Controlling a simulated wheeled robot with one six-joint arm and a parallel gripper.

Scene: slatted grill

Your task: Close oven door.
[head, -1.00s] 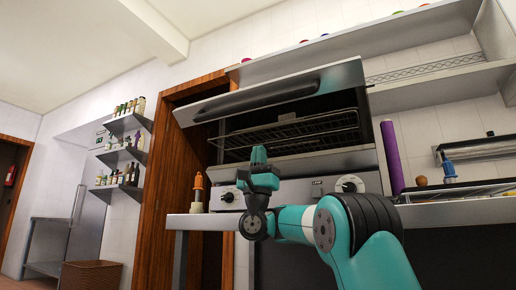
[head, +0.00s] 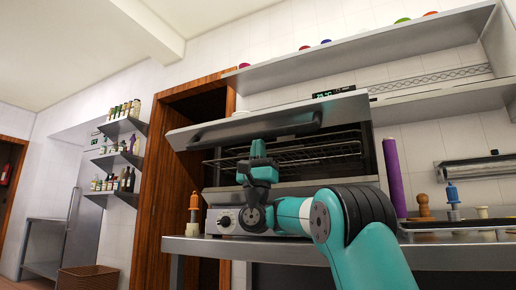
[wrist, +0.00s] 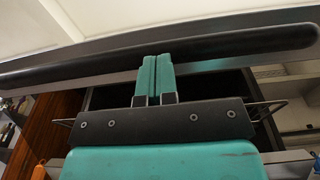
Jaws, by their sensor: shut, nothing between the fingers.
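The oven door (head: 350,108) is open, raised out in front of the oven's upper part as a wide metal panel. Its long dark handle (head: 290,128) runs along the door's near underside and crosses the wrist view (wrist: 230,45) from side to side. The oven cavity with wire racks (head: 310,153) shows below the door. My gripper (head: 258,146) points up just under the handle. In the wrist view its two teal fingers (wrist: 154,76) are pressed together and empty, with tips at the handle's lower edge. Whether they touch it, I cannot tell.
The counter (head: 300,245) lies below the oven. An orange-topped bottle (head: 193,208) stands left of the oven; a purple roll (head: 394,178) and small items stand right. A wooden frame (head: 165,170) is at the left, a shelf (head: 400,57) above.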

